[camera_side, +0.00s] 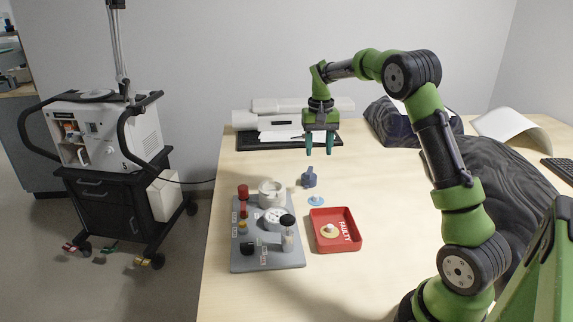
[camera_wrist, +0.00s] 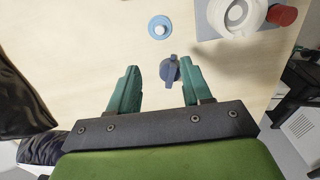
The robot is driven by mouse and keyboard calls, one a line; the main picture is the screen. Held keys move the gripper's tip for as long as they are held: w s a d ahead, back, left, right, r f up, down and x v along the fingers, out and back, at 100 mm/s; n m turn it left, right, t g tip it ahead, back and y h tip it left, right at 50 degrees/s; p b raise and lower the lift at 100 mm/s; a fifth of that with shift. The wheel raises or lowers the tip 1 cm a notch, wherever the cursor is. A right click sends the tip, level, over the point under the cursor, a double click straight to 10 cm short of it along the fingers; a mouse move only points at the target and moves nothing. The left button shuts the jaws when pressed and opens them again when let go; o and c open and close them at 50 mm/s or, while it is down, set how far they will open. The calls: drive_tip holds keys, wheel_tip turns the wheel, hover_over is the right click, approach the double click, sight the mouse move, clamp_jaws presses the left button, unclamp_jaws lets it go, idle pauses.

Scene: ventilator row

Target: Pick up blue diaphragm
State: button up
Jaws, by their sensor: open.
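The blue diaphragm (camera_side: 317,201) is a small light-blue disc with a pale raised centre. In the wrist view the diaphragm (camera_wrist: 160,27) is near the top, beyond the fingertips. My gripper (camera_side: 320,146) hangs above the table, behind the diaphragm in the side view, with its green fingers apart and empty. In the wrist view a dark blue knob-like part shows between or below the fingers of my gripper (camera_wrist: 158,68).
The dark blue part (camera_side: 309,178) stands near the diaphragm. The grey board (camera_side: 280,262) holds white, red and black parts. The red tray (camera_side: 345,249) marked FAULTY contains a yellowish disc (camera_side: 329,231). A dark tray (camera_side: 255,143) lies at the back. Bare table lies right of the diaphragm.

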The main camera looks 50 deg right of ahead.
hover_over(316, 195)
wheel_tip(316, 195, down, 10)
drive_tip(key=shift+w+d+r, duration=0.1)
drive_tip(key=shift+d, duration=0.05)
drive_tip(key=shift+a+f, duration=0.2)
drive_tip(key=shift+f, duration=2.6)
clamp_jaws()
